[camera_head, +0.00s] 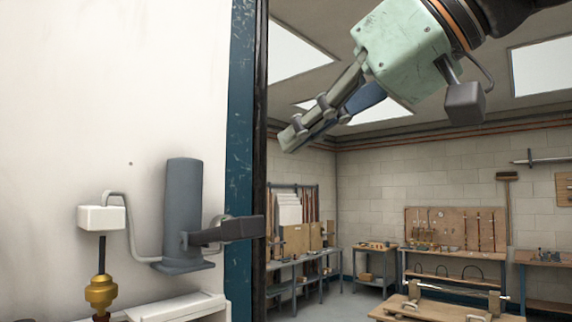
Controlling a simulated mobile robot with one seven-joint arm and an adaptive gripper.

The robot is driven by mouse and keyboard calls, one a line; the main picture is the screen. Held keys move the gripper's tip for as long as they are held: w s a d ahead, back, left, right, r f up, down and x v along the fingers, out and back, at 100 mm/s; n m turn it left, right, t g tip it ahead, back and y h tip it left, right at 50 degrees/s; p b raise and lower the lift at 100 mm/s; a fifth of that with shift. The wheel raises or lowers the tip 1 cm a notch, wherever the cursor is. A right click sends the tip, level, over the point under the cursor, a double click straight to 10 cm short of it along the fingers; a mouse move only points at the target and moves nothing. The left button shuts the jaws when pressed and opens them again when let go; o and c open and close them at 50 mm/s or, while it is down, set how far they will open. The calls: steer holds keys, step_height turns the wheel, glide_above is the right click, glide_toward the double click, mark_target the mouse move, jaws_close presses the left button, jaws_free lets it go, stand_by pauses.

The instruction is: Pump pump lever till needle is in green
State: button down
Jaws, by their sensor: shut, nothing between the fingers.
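The pump is a grey upright cylinder (183,205) on a flat foot, mounted at the white booth wall. Its dark pump lever (228,230) sticks out to the right from a pivot low on the cylinder and lies close to level. A thin grey pipe (134,230) links the pump to a white box (102,218) on the left. A gauge with a needle is not visible in this view. My gripper (287,141) is shut and empty, high up in the middle, pointing down and left. It is apart from the lever, above it and to its right.
A brass fitting (101,291) hangs on a dark rod below the white box. A white ledge (180,307) runs below the pump. The blue booth edge post (238,130) stands beside the lever. Workbenches (460,255) stand far back in the room.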

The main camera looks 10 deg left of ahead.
steer(key=shift+r+p, duration=0.3)
steer(key=shift+r, duration=0.1)
steer(key=shift+w+a+f, duration=0.1)
glide_above(253, 220)
steer(key=a, duration=0.1)
steer(key=f, duration=0.4)
steer(key=shift+w+f, duration=0.25)
steer(key=shift+f, duration=0.05)
steer(key=shift+s+d+f+b, duration=0.15)
steer(key=shift+f+b, duration=0.15)
steer(key=shift+f, duration=0.25)
steer(key=shift+d+f+b, duration=0.15)
steer(key=shift+f+b, duration=0.15)
steer(key=shift+f, duration=0.2)
steer(key=shift+s+d+f, duration=0.1)
steer(key=shift+d+f, duration=0.15)
steer(key=shift+f, duration=0.5)
steer(key=shift+f+b, duration=0.2)
steer(key=shift+b, duration=0.2)
